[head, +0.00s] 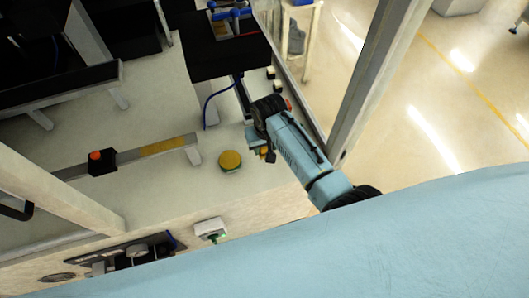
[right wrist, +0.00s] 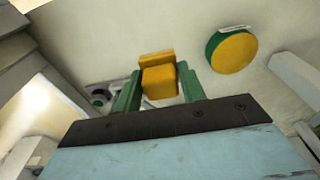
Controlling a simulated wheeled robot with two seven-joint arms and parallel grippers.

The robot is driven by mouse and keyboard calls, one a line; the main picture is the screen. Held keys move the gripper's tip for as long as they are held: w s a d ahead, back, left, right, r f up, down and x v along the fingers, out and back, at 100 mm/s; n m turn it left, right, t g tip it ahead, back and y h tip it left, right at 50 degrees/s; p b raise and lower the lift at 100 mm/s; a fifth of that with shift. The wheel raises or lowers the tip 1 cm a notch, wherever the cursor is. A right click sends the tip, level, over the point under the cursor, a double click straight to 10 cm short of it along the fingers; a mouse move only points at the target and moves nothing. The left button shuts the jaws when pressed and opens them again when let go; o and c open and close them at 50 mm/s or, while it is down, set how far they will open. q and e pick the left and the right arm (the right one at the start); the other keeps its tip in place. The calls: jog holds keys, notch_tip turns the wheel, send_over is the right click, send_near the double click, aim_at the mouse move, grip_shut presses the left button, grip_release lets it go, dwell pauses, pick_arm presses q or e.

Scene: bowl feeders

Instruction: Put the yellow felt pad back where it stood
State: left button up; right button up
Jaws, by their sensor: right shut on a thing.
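My right gripper (head: 258,149) is low over the pale bench, in the middle of the head view. In the right wrist view its two green fingers (right wrist: 158,90) are shut on the yellow felt pad (right wrist: 160,83), a small block-like yellow piece with a flat upper part. Only a little yellow of it (head: 264,151) shows beside the gripper in the head view. Whether it touches the bench is unclear. My left gripper is not in view.
A round yellow-topped disc with a green side (head: 230,160) sits on the bench left of my gripper; it also shows in the right wrist view (right wrist: 233,52). A black feeder box (head: 227,57) stands behind. A rail with an orange-buttoned box (head: 102,161) lies left. A white box (head: 210,229) is nearer.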

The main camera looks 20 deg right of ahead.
notch_tip(320, 180, down, 4)
jog(key=shift+w+f+b, duration=0.1)
jog(key=shift+b, duration=0.5)
jog(key=shift+f, duration=0.2)
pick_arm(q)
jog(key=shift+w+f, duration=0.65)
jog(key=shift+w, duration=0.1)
pick_arm(e)
jog(key=shift+f, duration=0.1)
jog(key=o, duration=0.9)
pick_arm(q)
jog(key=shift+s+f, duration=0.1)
